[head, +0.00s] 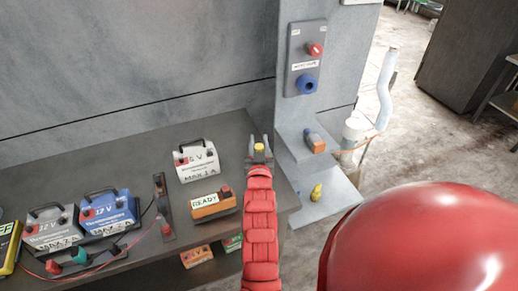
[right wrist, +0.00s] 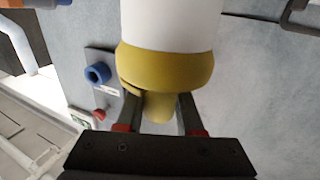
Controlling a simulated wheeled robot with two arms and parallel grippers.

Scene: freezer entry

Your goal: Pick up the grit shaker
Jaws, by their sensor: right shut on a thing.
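The grit shaker (right wrist: 170,28) shows large in the right wrist view as a white cylinder with a yellow collar and a narrower yellow end. The right gripper (right wrist: 158,112) is shut on that yellow end, one finger on each side. In the head view, the right gripper (head: 261,145) is near the bench's right end, beside the grey column. Only a small yellow part of the shaker (head: 259,149) shows between its fingers there. The white body is hidden in that view, and I cannot tell whether it touches a surface. My left gripper is not in view.
Battery-like boxes, white (head: 197,161), blue (head: 108,213) and grey (head: 50,228), stand on the dark bench (head: 130,176) with an orange READY box (head: 212,204). A grey column (head: 325,25) carries a switch panel (head: 306,62). A small yellow object (head: 316,192) stands on its low ledge.

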